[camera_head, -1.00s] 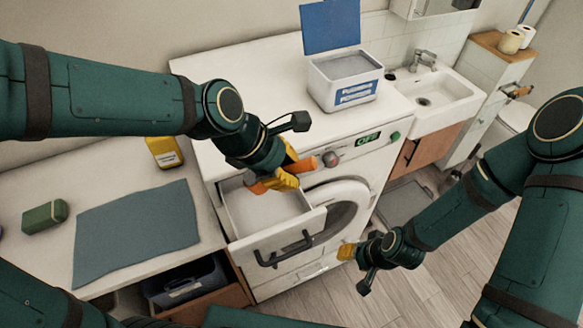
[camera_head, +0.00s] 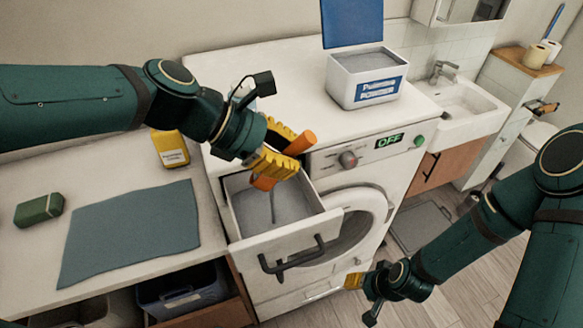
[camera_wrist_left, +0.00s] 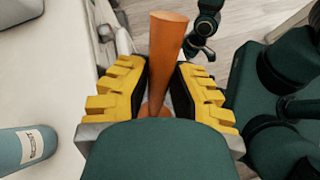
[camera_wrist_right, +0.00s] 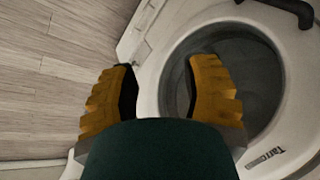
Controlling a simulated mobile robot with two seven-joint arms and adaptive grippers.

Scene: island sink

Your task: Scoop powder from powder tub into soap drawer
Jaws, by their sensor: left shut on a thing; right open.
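The orange scoop (camera_head: 298,143) is in my left gripper (camera_head: 278,153), which is shut on its handle; the left wrist view also shows the orange handle (camera_wrist_left: 166,45) between the yellow fingers. The scoop is tilted above the open soap drawer (camera_head: 328,222), and the fingers partly hide its bowl. Grey powder (camera_head: 290,202) covers the drawer floor, with a thin darker streak below the scoop. The powder tub (camera_head: 340,87) stands on the machine top with its blue lid up and grey powder inside. My right gripper (camera_head: 362,284) is open and empty before the washing machine door.
The washing machine (camera_head: 385,165) reads OFF. A yellow box (camera_head: 170,148), a green block (camera_head: 39,209) and a grey-blue cloth (camera_head: 133,230) are on the left counter. A sink (camera_head: 462,105) is at the right. The machine top before the tub is mostly clear.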

